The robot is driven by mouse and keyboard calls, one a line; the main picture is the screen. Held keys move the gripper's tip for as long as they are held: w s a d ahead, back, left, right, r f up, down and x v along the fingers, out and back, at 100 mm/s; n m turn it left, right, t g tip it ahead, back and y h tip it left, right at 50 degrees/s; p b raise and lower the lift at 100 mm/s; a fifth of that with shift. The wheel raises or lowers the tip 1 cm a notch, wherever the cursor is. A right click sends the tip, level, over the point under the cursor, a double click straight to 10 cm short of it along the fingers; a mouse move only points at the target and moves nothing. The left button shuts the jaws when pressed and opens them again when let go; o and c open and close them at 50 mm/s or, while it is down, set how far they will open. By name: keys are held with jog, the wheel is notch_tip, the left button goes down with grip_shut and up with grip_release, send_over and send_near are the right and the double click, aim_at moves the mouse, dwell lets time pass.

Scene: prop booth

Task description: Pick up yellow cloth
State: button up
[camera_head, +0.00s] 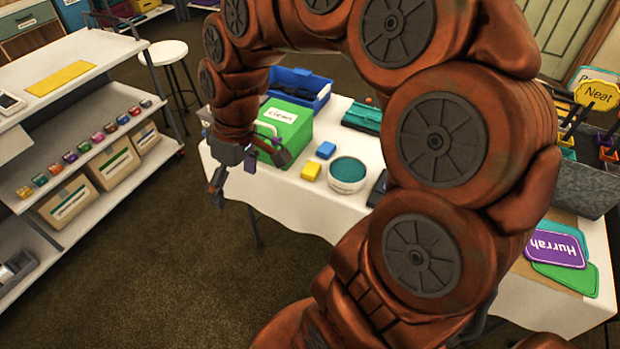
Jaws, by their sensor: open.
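A flat yellow rectangle that looks like the yellow cloth (61,78) lies on the top of the white shelf unit at the upper left. My gripper (248,174) is open and empty. It hangs at the left end of the white-covered table, in front of the green box, well to the right of the cloth. A small yellow block (311,171) also sits on the table, to the right of my gripper.
The white shelf unit (95,55) holds small colored jars and cardboard boxes (115,163) below. A white stool (164,52) stands behind it. The table holds a green "clean" box (290,122), a blue block (326,149) and a round tin (348,174). Open floor (175,250) separates shelf and table.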

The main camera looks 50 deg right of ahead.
jog(key=w+d+f+t+b, duration=0.2)
jog(key=w+d+f+b, duration=0.3)
jog(key=w+d, duration=0.4)
jog(key=t+b, duration=0.2)
jog(key=b, duration=0.3)
send_near(312, 168)
jog(key=w+f, duration=0.1)
jog(key=f, duration=0.1)
jog(key=shift+a+p+x, duration=0.1)
jog(key=shift+p+x, duration=0.55)
jog(key=shift+x, duration=1.2)
jog(key=shift+a+p+x, duration=0.15)
jog(key=shift+p+x, duration=0.5)
jog(key=shift+x, duration=1.15)
jog(key=shift+s, duration=0.15)
jog(key=c, duration=1.1)
jog(key=shift+h, duration=0.3)
notch_tip(312, 168, up, 10)
jog(key=b, duration=0.2)
